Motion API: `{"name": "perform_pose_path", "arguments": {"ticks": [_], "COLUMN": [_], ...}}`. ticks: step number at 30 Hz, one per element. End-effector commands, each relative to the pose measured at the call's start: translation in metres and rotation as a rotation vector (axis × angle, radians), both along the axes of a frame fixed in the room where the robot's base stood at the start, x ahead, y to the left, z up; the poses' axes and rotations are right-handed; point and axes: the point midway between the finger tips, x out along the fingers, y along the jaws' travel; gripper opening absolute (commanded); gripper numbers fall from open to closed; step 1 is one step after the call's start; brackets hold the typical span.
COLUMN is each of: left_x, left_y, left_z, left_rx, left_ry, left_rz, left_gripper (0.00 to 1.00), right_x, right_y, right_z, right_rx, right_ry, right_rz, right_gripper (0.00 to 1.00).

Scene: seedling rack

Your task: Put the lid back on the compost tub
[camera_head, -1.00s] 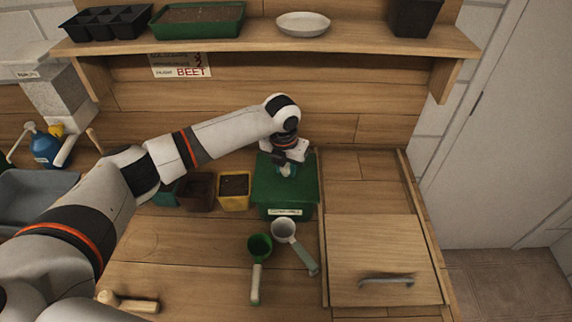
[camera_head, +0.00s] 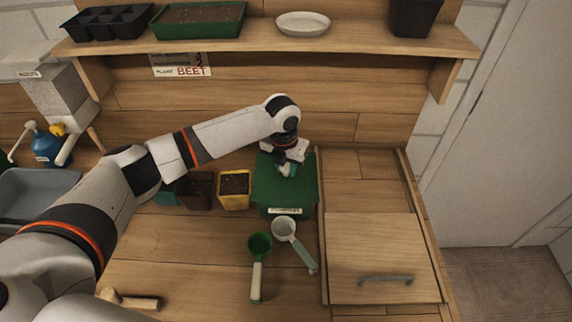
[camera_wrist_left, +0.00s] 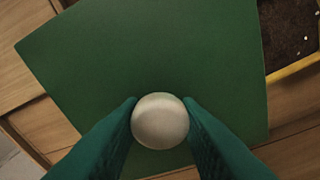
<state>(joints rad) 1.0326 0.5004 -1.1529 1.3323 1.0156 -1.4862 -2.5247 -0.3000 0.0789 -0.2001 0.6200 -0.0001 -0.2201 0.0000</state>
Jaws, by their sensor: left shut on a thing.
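The compost tub (camera_head: 284,212) is a green box with a white label on its front, standing on the bench. Its flat green lid (camera_head: 303,194) lies over the top of the tub and covers its opening. The lid fills much of the left wrist view (camera_wrist_left: 150,55). My left gripper (camera_head: 287,170) is above the lid, pointing down. In the left wrist view its two green fingers are shut on the pale round lid knob (camera_wrist_left: 160,121). I cannot tell whether the lid is fully seated on the rim. My right gripper is not in view.
Brown and yellow pots (camera_head: 234,202) of soil stand just left of the tub. A green scoop (camera_head: 259,245) and a white scoop (camera_head: 284,229) lie in front of it. A wooden panel with a handle (camera_head: 385,250) is at right. A shelf (camera_head: 270,45) runs above.

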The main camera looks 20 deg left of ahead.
Motion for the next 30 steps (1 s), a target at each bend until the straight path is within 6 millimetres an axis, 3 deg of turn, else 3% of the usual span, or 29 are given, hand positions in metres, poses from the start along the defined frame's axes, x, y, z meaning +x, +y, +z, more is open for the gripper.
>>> {"name": "perform_pose_path", "arguments": {"ticks": [5, 6, 10, 16, 21, 30], "left_x": [0.0001, 0.0001, 0.0001, 0.0001, 0.0000, 0.0000], "left_y": [-0.0002, -0.0002, -0.0002, -0.0001, -0.0001, 0.0000], "left_z": [0.0002, 0.0002, 0.0003, 0.0003, 0.0001, 0.0015], "left_rx": [0.000, 0.000, -0.001, 0.000, 0.000, 0.000], "left_ry": [0.000, 0.000, -0.001, -0.001, 0.000, 0.000], "left_rz": [0.000, 0.000, 0.000, 0.000, 0.000, 0.000], "left_gripper": [0.07, 0.33, 0.54, 0.55, 0.77, 0.77], "right_x": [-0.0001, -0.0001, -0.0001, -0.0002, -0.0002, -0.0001], "right_y": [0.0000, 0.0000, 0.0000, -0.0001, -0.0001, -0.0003], "right_z": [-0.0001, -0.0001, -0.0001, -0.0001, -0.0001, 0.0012], "right_rx": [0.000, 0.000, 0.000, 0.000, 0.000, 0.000], "right_ry": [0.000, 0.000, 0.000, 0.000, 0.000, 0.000], "right_rz": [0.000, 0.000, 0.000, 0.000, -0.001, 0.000], "right_gripper": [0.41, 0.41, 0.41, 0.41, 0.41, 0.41]}}
